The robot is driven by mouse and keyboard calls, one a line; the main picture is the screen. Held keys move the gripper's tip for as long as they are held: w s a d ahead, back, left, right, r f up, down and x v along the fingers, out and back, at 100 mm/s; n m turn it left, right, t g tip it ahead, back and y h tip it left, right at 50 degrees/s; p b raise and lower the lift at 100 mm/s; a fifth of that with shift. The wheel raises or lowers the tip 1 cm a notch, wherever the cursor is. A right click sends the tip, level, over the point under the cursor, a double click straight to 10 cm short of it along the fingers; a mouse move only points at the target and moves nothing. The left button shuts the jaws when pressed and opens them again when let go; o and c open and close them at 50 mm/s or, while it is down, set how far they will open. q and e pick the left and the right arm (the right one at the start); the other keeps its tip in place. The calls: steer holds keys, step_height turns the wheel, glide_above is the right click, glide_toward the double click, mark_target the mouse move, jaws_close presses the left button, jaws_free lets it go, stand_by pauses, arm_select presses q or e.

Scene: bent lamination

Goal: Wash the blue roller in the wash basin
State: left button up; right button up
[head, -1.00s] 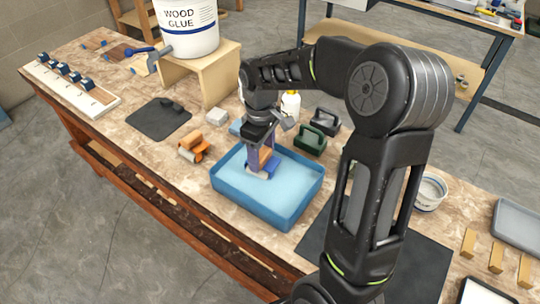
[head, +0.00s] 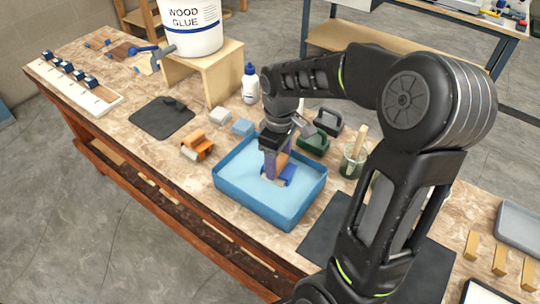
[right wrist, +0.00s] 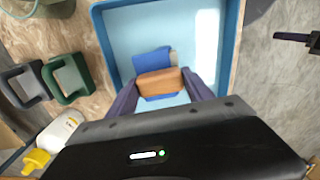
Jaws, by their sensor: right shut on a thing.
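The blue wash basin (head: 243,207) stands on the workbench with light blue water in it, and it also shows in the right wrist view (right wrist: 98,45). My right gripper (head: 273,177) points down into the basin. In the right wrist view its two fingers (right wrist: 160,96) are closed on the brown handle of the blue roller (right wrist: 152,62). The roller's blue part shows beyond and below the handle, inside the basin (head: 289,171). How deep it sits in the water I cannot tell. My left gripper is not in view.
A dark mat (head: 158,121) lies left.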

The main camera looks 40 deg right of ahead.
steer(key=shift+s+d, duration=0.2)
steer(key=shift+s, duration=0.45)
steer(key=shift+w, duration=0.1)
steer(key=shift+w+a+p, duration=0.15)
steer(key=shift+w+a, duration=0.15)
steer(key=shift+w, duration=0.65)
steer(key=shift+w+a+p, duration=0.15)
steer(key=shift+w+a, duration=0.1)
steer(key=shift+w, duration=0.7)
steer(key=shift+w+a+p, duration=0.15)
steer(key=shift+w+a, duration=0.15)
steer(key=shift+w, duration=0.65)
steer(key=shift+s+d, duration=0.3)
steer(key=shift+s, duration=0.7)
steer(key=shift+s+d, duration=0.25)
steer(key=shift+s, duration=0.7)
steer(key=shift+s+d, duration=0.3)
steer(key=shift+s, duration=0.7)
steer(key=shift+r, duration=0.15)
steer(key=shift+w+a+r+p, duration=0.15)
steer(key=shift+w+r+p, duration=0.35)
steer(key=shift+r+p, duration=0.4)
steer(key=shift+w+a+r+p, duration=0.1)
steer(key=shift+w+r+p, duration=0.55)
steer(key=shift+r, duration=0.5)
steer(key=shift+w+a+r+p, duration=0.15)
steer(key=shift+w+r+p, duration=0.2)
steer(key=shift+r+p, duration=0.6)
